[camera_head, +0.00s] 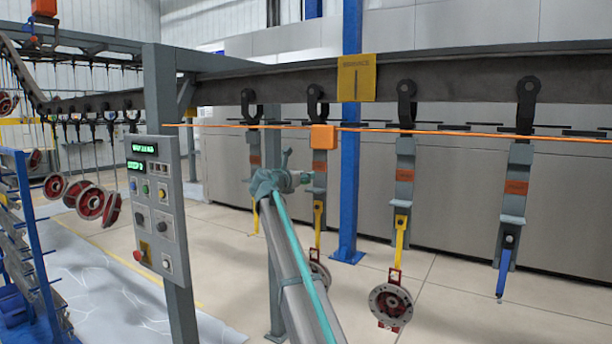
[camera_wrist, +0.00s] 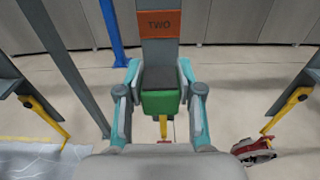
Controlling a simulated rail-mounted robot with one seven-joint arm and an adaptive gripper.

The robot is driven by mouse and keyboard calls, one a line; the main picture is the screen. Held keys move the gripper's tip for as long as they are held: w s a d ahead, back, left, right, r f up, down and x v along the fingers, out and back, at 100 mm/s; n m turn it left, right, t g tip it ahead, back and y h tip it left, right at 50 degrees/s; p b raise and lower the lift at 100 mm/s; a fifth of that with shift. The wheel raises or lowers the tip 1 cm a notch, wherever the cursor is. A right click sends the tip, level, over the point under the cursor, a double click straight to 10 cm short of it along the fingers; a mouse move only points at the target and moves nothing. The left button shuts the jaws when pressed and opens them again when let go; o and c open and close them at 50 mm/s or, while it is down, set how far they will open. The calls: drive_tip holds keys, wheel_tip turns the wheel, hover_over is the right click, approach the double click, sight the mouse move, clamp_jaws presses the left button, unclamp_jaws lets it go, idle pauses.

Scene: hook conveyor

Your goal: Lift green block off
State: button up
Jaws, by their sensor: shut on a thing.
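The green block (camera_wrist: 162,103) is in the wrist view, at the lower end of a grey hanger (camera_wrist: 160,52) with an orange plate marked TWO. My gripper (camera_wrist: 160,74) has its turquoise fingers on both sides of the block and is shut on it. The block is still close against the hanger; I cannot tell whether they touch. In the head view my gripper (camera_head: 275,183) is beside the hangers, and the block is hidden there. A yellow hook (camera_wrist: 163,127) shows below the block.
Grey hangers (camera_head: 404,175) hang in a row from the overhead rail (camera_head: 450,82). A yellow one carries a round metal part (camera_head: 390,304); a blue hook (camera_head: 504,270) hangs to its right. A control panel (camera_head: 158,205) and post stand left, a blue column (camera_head: 350,190) behind.

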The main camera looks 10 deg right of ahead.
drive_tip(key=p+v, duration=0.1)
drive_tip(key=v, duration=0.5)
drive_tip(key=shift+p, duration=0.4)
drive_tip(key=shift+f, duration=0.25)
